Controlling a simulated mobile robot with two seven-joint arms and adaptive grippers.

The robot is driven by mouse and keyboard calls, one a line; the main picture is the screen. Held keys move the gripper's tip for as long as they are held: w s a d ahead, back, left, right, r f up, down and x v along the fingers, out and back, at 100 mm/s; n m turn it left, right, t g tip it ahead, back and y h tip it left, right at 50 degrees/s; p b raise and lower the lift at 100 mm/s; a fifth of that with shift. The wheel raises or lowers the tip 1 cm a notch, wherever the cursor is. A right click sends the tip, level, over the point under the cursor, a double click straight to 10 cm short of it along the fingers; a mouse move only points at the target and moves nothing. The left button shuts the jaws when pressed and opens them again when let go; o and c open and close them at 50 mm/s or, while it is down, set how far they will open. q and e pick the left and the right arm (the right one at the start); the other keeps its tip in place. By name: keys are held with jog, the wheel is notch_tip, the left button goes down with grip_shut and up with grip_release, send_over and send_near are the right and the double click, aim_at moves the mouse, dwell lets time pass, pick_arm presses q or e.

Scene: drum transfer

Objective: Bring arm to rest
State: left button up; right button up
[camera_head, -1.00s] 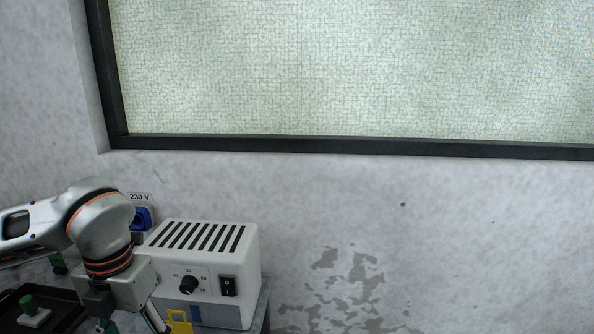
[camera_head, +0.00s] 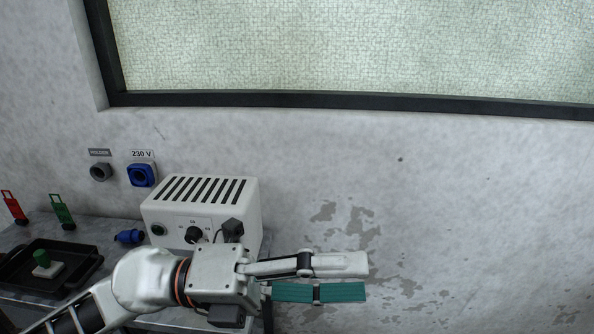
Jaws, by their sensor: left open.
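My left arm comes in from the lower left, and its gripper (camera_head: 362,279) points to the right in front of the white heater-like box (camera_head: 203,206). Its fingers reach past the box's right side, before the bare wall. The gripper is open, with a gap between the pale upper finger and the teal lower one, and nothing is seen between them. The gripper body hides part of the box's lower front. My right gripper is not in view.
A blue plug (camera_head: 130,236) lies by the box. Red (camera_head: 14,206) and green (camera_head: 62,210) tall items stand behind. The wall has a blue socket (camera_head: 142,175). The right side looks clear.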

pick_arm(q)
jog(key=w+a+r+n+t+h, duration=0.3)
jog(key=w+a+r+n+t, duration=0.3)
jog(key=w+n+t, duration=0.45)
jog(key=w+a+f+n+t+y, duration=0.2)
jog(key=w+a+n+t+y, duration=0.2)
jog(key=a+n+t+y, duration=0.55)
jog(key=w+a+f+n+y, duration=0.3)
jog(key=a+f+n+y, duration=0.95)
jog(key=f, duration=0.45)
jog(key=s+a+f+n+g+y, duration=0.1)
jog(key=s+a+f+g+y, duration=0.1)
jog(key=s+a+f+g, duration=0.45)
jog(key=s+a+f+g+y, duration=0.1)
jog(key=s+a+f, duration=0.2)
jog(key=s+f, duration=0.45)
jog(key=s+a+f+n+g+y, duration=0.15)
jog(key=s+a+f+g, duration=0.3)
jog(key=f, duration=0.55)
jog(key=w+d+f+n+t+h, duration=0.2)
jog(key=d+f+t+h, duration=0.2)
jog(key=d+f, duration=0.9)
jog(key=shift+d+f+t+h, duration=0.15)
jog(key=shift+d+t+h, duration=0.25)
jog(key=shift+d+h, duration=1.25)
jog(key=shift+w+d, duration=0.1)
jog(key=shift+d, duration=0.05)
